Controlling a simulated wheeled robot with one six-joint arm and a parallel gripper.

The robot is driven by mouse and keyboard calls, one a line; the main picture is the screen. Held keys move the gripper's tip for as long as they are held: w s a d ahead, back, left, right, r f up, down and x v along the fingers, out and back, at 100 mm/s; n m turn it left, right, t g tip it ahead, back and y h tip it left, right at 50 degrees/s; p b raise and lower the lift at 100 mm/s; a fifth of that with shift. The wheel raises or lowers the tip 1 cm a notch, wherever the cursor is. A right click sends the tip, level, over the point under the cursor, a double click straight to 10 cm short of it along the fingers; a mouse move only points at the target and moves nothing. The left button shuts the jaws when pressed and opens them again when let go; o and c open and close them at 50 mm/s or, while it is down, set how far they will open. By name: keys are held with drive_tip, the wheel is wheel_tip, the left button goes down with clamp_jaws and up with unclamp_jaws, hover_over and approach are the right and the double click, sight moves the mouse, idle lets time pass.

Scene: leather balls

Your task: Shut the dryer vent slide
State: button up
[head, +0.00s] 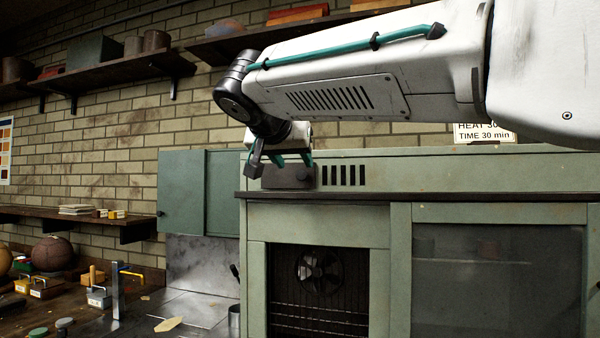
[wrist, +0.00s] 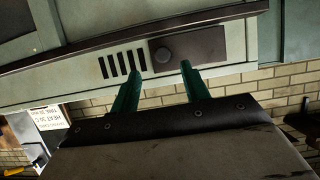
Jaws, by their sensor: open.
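My gripper (head: 292,160) is open and empty at the plate. In the wrist view its teal fingertips (wrist: 160,70) straddle the knob's position; contact cannot be told.
A dark ledge (head: 420,197) runs below the slide. A green wall cabinet (head: 190,190) stands to the left. A workbench (head: 150,315) with tools and a leather ball (head: 53,252) is at lower left. A shelf (head: 110,75) hangs above.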

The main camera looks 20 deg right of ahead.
sight(302, 172)
drive_tip(key=x, duration=0.7)
drive_tip(key=shift+w+r, duration=0.25)
drive_tip(key=shift+w, duration=0.2)
drive_tip(key=shift+c, duration=0.4)
clamp_jaws()
drive_tip(key=shift+s, duration=0.1)
